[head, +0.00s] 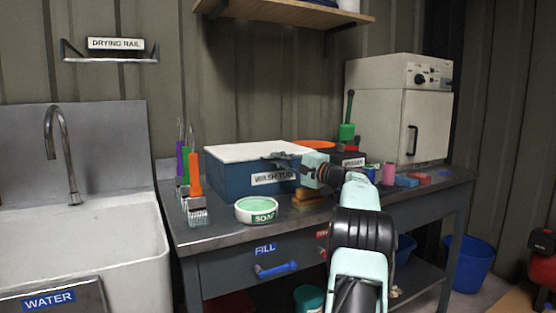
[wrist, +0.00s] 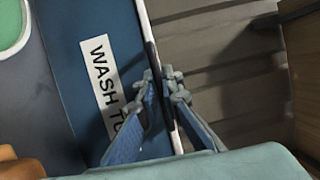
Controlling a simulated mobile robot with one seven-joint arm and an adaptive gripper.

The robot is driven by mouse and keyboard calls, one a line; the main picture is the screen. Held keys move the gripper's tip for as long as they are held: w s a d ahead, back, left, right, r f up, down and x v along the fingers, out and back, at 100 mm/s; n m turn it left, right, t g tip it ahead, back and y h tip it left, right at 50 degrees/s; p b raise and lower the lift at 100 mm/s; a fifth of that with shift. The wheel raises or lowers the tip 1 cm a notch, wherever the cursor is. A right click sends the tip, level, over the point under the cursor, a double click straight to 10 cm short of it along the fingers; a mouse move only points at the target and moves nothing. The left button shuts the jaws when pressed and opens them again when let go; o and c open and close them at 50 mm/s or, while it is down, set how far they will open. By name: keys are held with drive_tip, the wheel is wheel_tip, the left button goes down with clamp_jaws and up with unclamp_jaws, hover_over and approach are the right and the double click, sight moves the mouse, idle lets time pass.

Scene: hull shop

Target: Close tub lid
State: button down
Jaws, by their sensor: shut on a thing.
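The wash tub (head: 240,181) is a blue box on the workbench, with its WASH TUB label facing front. Its white lid (head: 252,151) lies over the top and looks flat or nearly so. I cannot tell whether it is fully down. My gripper (head: 276,157) reaches in from the right to the lid's front edge. In the wrist view, the fingers of my gripper (wrist: 163,82) are closed together at the thin white lid edge (wrist: 145,25), beside the blue tub front (wrist: 68,62). The fingers hide part of the edge and of the label.
A small dark box (head: 350,158), small coloured items and a beige cabinet (head: 400,110) are to the right. A shelf (head: 285,12) hangs above.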

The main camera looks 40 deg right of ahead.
drive_tip(key=shift+f, duration=0.5)
drive_tip(key=c, duration=2.4)
unclamp_jaws()
drive_tip(key=shift+r, duration=0.1)
drive_tip(key=s, duration=0.4)
drive_tip(key=s+d, duration=0.1)
drive_tip(key=s, duration=0.7)
drive_tip(key=shift+d+f, duration=0.4)
